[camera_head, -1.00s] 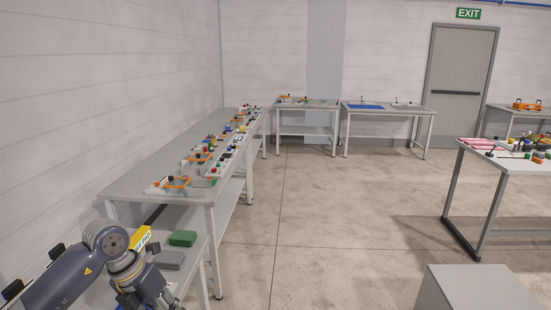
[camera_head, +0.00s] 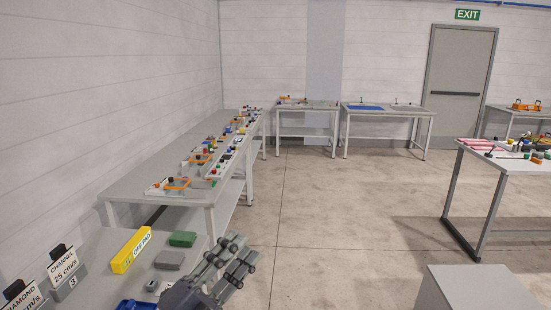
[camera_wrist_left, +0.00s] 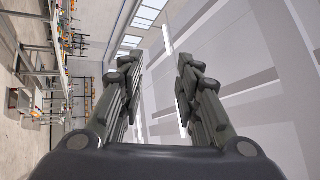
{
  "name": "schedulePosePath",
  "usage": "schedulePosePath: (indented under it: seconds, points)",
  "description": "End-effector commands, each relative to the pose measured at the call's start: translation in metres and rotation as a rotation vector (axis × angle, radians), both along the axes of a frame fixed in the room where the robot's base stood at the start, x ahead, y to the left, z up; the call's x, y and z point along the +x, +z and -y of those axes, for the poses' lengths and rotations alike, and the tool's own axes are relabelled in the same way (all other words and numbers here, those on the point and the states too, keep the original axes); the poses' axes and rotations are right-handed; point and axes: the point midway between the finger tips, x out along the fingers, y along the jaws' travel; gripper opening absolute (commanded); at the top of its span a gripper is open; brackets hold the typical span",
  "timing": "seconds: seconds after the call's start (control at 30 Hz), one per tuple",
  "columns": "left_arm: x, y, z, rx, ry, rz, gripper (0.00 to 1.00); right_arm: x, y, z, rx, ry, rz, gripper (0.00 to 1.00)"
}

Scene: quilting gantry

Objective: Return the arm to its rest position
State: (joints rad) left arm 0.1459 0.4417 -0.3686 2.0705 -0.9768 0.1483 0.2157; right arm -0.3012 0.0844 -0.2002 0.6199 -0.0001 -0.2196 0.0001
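My left gripper (camera_head: 240,257) is at the bottom of the head view, beside the right edge of the near table (camera_head: 92,251). Its two fingers are spread apart with nothing between them. In the left wrist view, the left gripper (camera_wrist_left: 160,75) is also open and empty, facing the wall and ceiling. My right gripper is in neither view.
The near table holds a yellow box (camera_head: 131,250), a green block (camera_head: 183,239), a grey block (camera_head: 169,260), a blue item (camera_head: 136,305) and label stands (camera_head: 64,270). A long table (camera_head: 150,187) runs along the left wall. Open floor (camera_head: 330,210) lies to the right.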

Motion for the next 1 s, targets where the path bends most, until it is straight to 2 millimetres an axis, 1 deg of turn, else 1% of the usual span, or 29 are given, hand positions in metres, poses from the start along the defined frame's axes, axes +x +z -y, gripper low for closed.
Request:
schedulePosePath:
  seconds: [0.03,0.1,0.17,0.2,0.27,0.37,0.47,0.5,0.57,0.6,0.67,0.7,0.77,0.8,0.83,0.9,0.97,1.0]
  points:
    - [0.004,-0.005,-0.015,-0.079,0.059,-0.062,0.31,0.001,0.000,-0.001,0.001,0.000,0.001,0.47]
    - [0.009,-0.014,-0.037,-0.175,0.142,-0.147,0.31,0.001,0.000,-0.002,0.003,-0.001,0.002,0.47]
    - [0.013,-0.026,-0.055,-0.249,0.210,-0.224,0.31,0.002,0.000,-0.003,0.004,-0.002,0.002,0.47]
    - [0.014,-0.036,-0.067,-0.294,0.256,-0.278,0.31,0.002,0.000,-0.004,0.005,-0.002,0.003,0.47]
    - [0.014,-0.054,-0.084,-0.359,0.323,-0.363,0.31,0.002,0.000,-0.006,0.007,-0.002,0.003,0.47]
    - [0.008,-0.090,-0.111,-0.453,0.435,-0.517,0.31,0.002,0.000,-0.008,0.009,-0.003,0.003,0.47]
    - [-0.006,-0.134,-0.133,-0.536,0.547,-0.696,0.31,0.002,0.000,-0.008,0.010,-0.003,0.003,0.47]
    - [-0.016,-0.154,-0.141,-0.566,0.593,-0.774,0.31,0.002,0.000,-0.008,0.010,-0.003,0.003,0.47]
    - [-0.033,-0.184,-0.150,-0.606,0.660,-0.899,0.31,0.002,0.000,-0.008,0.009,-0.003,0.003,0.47]
    - [-0.047,-0.205,-0.155,-0.627,0.703,-0.987,0.31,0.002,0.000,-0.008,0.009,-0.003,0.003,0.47]
    - [-0.072,-0.235,-0.159,-0.653,0.764,-1.122,0.31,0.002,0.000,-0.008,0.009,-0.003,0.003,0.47]
    - [-0.090,-0.253,-0.160,-0.665,0.800,-1.209,0.31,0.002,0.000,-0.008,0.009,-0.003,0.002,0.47]
    - [-0.117,-0.276,-0.160,-0.675,0.846,-1.333,0.31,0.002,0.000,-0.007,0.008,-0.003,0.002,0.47]
    - [-0.135,-0.289,-0.158,-0.677,0.872,-1.409,0.31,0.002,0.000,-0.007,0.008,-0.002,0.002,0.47]
    - [-0.148,-0.298,-0.157,-0.678,0.889,-1.464,0.31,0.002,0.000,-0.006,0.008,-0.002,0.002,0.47]
    - [-0.177,-0.314,-0.153,-0.674,0.922,-1.582,0.31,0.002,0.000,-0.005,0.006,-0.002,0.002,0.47]
    - [-0.202,-0.325,-0.148,-0.665,0.945,-1.676,0.31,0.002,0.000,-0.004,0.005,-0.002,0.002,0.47]
    - [-0.217,-0.331,-0.145,-0.659,0.957,-1.736,0.31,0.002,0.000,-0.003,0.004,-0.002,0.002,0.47]
